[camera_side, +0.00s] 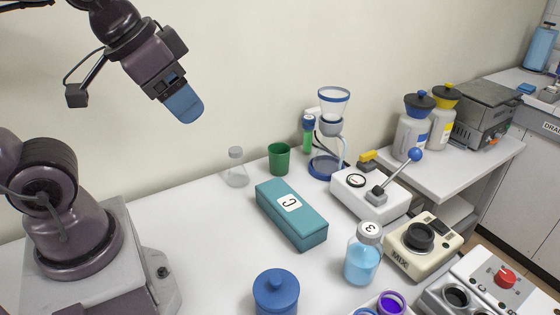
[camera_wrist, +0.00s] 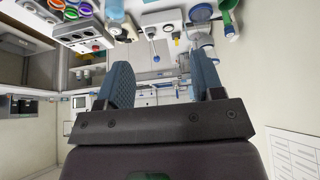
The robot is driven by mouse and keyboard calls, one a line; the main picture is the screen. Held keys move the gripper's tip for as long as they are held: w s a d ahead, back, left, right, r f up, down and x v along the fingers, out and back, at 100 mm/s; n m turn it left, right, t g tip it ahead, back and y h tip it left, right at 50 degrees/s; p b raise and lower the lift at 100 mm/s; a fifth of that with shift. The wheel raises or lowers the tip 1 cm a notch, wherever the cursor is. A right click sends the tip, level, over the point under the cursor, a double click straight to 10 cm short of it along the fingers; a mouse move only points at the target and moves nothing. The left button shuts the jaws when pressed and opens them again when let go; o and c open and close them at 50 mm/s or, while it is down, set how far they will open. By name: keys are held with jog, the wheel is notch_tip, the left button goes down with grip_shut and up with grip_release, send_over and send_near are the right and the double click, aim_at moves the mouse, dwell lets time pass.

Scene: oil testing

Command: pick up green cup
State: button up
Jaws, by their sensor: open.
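The green cup (camera_side: 279,158) stands upright on the white table near the wall, behind the teal box (camera_side: 291,213). My gripper (camera_side: 186,108) is high above the table, to the left of the cup and well apart from it. In the wrist view the two blue fingers of my gripper (camera_wrist: 163,82) are spread, with nothing between them. A green object (camera_wrist: 229,20) is at the top right of the wrist view; I cannot tell whether it is the cup.
A clear glass bottle (camera_side: 236,168) stands just left of the cup. A green tube (camera_side: 308,136) and a blue-based glass funnel stand (camera_side: 328,145) are on its right. A blue lidded jar (camera_side: 276,293) is in front. The table left of the teal box is clear.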

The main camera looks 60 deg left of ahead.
jog(key=o, duration=0.5)
jog(key=shift+d, duration=0.1)
